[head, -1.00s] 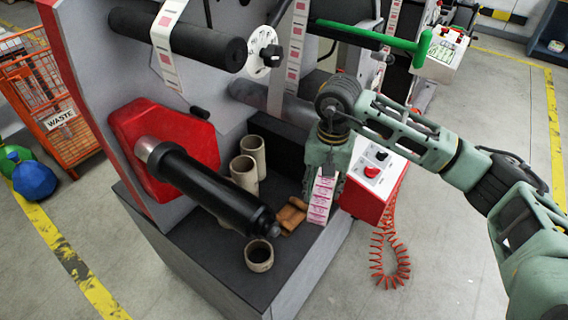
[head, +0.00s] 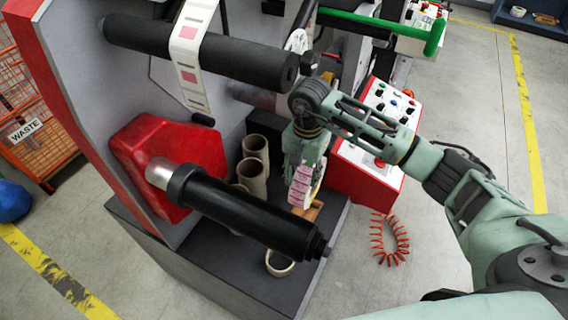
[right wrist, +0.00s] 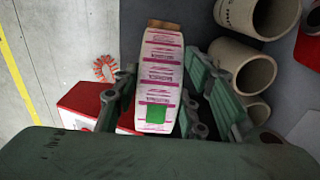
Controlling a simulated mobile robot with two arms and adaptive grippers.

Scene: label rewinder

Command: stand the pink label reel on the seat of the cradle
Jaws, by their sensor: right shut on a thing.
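The pink label reel (head: 305,186), white with pink printed labels, is held on edge in my right gripper (head: 304,160). In the right wrist view the reel (right wrist: 160,75) is between the two green fingers, with a green patch on its rim. The orange-brown cradle (head: 312,211) lies on the dark deck just below the reel and is partly hidden by it. A brown edge of it (right wrist: 164,24) shows past the reel's far end in the wrist view. I cannot tell whether reel and cradle touch. My left gripper is not in view.
A black roller (head: 245,215) sticks out over the deck, left of the reel. Several cardboard cores stand behind it, one core (head: 279,263) lower in front. A red-and-white control box (head: 368,170) is close on the right. An upper black roller (head: 200,45) hangs above.

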